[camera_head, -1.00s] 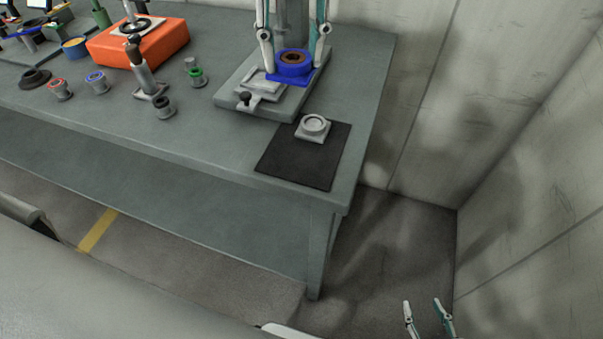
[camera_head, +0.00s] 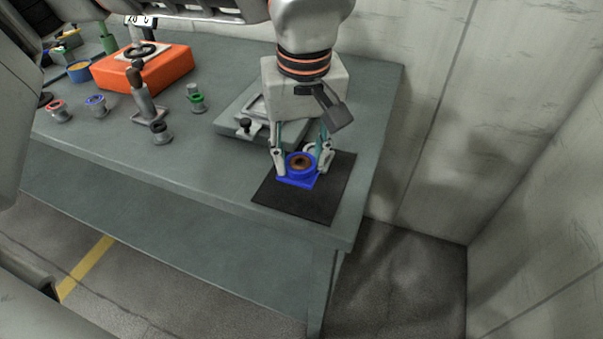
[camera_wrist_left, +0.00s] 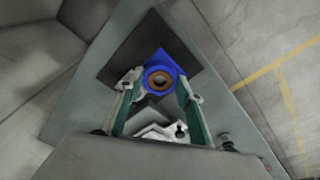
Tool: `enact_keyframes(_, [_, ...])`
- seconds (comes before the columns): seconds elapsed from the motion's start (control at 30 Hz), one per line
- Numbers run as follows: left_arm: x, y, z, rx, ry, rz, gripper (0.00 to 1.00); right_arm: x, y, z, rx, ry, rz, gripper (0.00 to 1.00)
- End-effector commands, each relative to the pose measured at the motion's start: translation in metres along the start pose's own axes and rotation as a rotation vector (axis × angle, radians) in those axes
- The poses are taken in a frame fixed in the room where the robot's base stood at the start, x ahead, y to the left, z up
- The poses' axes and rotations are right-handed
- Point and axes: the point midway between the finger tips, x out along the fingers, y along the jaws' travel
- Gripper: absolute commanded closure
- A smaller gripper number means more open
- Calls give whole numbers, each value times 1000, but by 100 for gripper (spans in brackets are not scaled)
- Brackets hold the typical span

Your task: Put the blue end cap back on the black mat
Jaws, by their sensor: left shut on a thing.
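The blue end cap (camera_head: 299,179) is a square plate with a raised ring and a brown centre; it also shows in the left wrist view (camera_wrist_left: 163,59). My left gripper (camera_head: 302,166) is shut on it, one finger on each side. In the left wrist view my left gripper (camera_wrist_left: 160,84) also has its fingers at the cap's two sides. The cap is over the black mat (camera_head: 325,205); I cannot tell whether it touches it. The mat also shows in the left wrist view (camera_wrist_left: 130,48). My right gripper is out of view.
A grey fixture (camera_head: 232,122) stands behind the mat. An orange block (camera_head: 170,66) and small capped parts (camera_head: 195,100) are at left. The mat's front is clear.

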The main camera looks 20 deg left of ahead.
Motion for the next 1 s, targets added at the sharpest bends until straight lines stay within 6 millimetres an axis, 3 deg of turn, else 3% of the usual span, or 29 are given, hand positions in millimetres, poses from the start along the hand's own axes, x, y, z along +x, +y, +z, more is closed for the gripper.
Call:
enact_keyframes(0.4, [44, 0, 5, -1, -2, 0, 94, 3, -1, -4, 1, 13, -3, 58])
enact_keyframes(0.77, [45, 0, 5, -1, 1, 2, 94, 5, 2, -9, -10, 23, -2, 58])
enact_keyframes(0.8, [46, 0, 6, 0, 1, 1, 59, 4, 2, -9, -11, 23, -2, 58])
enact_keyframes(0.83, [46, 0, 6, 0, 1, 1, 51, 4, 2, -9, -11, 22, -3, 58])
enact_keyframes(0.87, [46, 0, 6, 0, 1, 1, 47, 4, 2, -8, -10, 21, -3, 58])
enact_keyframes(1.0, [46, 0, 6, 0, 0, 1, 47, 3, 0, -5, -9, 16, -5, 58])
